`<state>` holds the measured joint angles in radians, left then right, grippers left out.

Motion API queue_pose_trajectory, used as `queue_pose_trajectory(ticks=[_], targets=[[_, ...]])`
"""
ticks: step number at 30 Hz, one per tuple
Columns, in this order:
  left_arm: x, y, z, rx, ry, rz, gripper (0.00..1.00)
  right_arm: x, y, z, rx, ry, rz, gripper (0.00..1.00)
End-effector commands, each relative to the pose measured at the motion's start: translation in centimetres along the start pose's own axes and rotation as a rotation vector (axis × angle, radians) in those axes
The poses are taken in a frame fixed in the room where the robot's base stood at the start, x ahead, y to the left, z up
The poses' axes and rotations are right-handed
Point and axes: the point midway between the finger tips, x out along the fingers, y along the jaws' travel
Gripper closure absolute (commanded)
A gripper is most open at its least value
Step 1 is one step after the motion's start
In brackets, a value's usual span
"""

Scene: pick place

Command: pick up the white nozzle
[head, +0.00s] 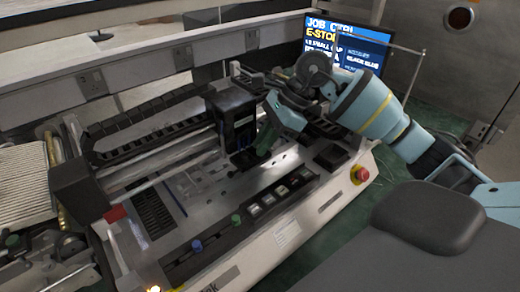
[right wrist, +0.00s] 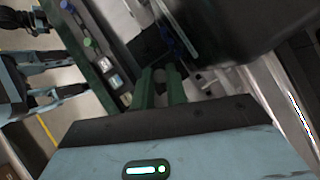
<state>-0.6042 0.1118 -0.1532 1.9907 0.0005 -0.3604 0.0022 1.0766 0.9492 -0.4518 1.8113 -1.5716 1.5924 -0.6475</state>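I cannot make out a white nozzle in either view. My right gripper (head: 264,142) reaches down into the middle of the printer-like machine (head: 225,185), beside its black carriage block (head: 236,118). In the right wrist view its two green fingers (right wrist: 161,88) stand a little apart with a narrow gap between them. I see nothing clearly held there, and the dark block hides part of the area past the tips. Bluish-grey jointed parts (head: 50,258) at the lower left of the head view look like my left arm; its fingertips are not clear.
Blue and green knobs and small buttons line the machine's front edge, with a red emergency button (head: 360,174) at its right end. A rail crosses the machine behind the carriage. A monitor (head: 347,45) stands behind. A ribbed pale box (head: 24,182) is at the left.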

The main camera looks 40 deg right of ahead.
Motion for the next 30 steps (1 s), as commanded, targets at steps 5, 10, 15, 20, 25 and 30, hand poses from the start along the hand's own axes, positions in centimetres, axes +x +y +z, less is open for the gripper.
queue_pose_trajectory(ticks=[5, 10, 15, 20, 25, 30], targets=[[0.0, 0.0, 0.1, 0.001, -0.002, 0.000, 0.64, 0.0, 0.0, 0.0, 0.000, 0.000, -0.001, 1.00], [0.0, 0.0, 0.1, 0.001, -0.003, 0.000, 0.64, -0.1, 0.0, 0.0, 0.000, 0.000, -0.001, 1.00], [0.0, 0.0, 0.3, 0.000, -0.006, 0.000, 0.64, -0.6, 0.0, 0.4, -0.001, -0.001, -0.001, 1.00], [0.1, 0.0, 0.7, 0.000, -0.012, 0.001, 0.64, -1.8, -0.1, 1.2, -0.001, -0.001, -0.002, 1.00], [0.2, 0.1, 1.1, -0.002, -0.020, 0.002, 0.64, -3.1, 0.6, 1.6, 0.001, 0.002, 0.000, 1.00], [0.3, 0.1, 1.6, -0.003, -0.027, 0.003, 0.64, -3.6, 3.0, 0.9, 0.001, 0.005, 0.001, 1.00]])
